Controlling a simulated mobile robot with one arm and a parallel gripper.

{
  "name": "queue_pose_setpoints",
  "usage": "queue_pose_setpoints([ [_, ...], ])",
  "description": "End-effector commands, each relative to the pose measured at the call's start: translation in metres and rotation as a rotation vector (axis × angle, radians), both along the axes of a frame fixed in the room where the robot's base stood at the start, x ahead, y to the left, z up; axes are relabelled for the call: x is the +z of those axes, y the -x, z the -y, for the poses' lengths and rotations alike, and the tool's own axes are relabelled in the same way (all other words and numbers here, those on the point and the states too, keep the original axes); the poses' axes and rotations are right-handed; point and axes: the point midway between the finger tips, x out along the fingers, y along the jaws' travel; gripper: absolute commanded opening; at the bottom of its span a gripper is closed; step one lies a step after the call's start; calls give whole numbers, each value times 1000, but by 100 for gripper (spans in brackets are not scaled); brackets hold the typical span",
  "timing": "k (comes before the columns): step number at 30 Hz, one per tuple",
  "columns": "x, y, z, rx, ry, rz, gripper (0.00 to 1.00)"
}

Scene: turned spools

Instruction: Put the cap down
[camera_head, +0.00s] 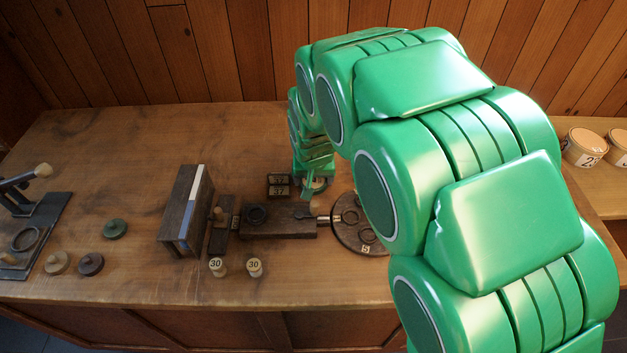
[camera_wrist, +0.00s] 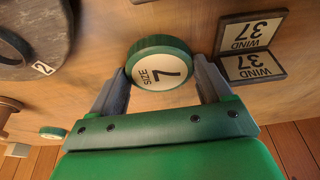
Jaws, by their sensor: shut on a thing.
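The cap (camera_wrist: 160,70) is a round disc with a green rim and a pale top marked "SIZE 7". My gripper (camera_wrist: 163,72) is shut on it, with one grey finger at each side of the rim. In the head view my gripper (camera_head: 315,184) is over the back middle of the table, just right of two small dark plates and behind the round dark disc. My arm covers part of that area. I cannot tell whether the cap touches the table.
Two dark "WIND 37" plates (camera_wrist: 250,48) lie close right of the cap in the wrist view. A round dark disc (camera_head: 345,236) stands near, partly behind my arm. A wooden block device (camera_head: 290,229), a tall dark block (camera_head: 180,222) and two "30" spools (camera_head: 254,267) stand left. Back left is clear.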

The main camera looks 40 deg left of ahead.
Motion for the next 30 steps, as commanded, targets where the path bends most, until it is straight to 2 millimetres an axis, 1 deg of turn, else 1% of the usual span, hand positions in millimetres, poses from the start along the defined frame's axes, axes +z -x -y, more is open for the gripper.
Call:
queue_pose_setpoints([
  [5,1,0,0,0,0,0,45],
  [8,6,0,0,0,-1,1,45],
  [11,16,0,0,-1,-1,0,45],
  [14,31,0,0,0,-1,1,45],
  [23,63,15,23,-1,0,0,45],
  [30,93,29,43,1,-1,0,45],
])
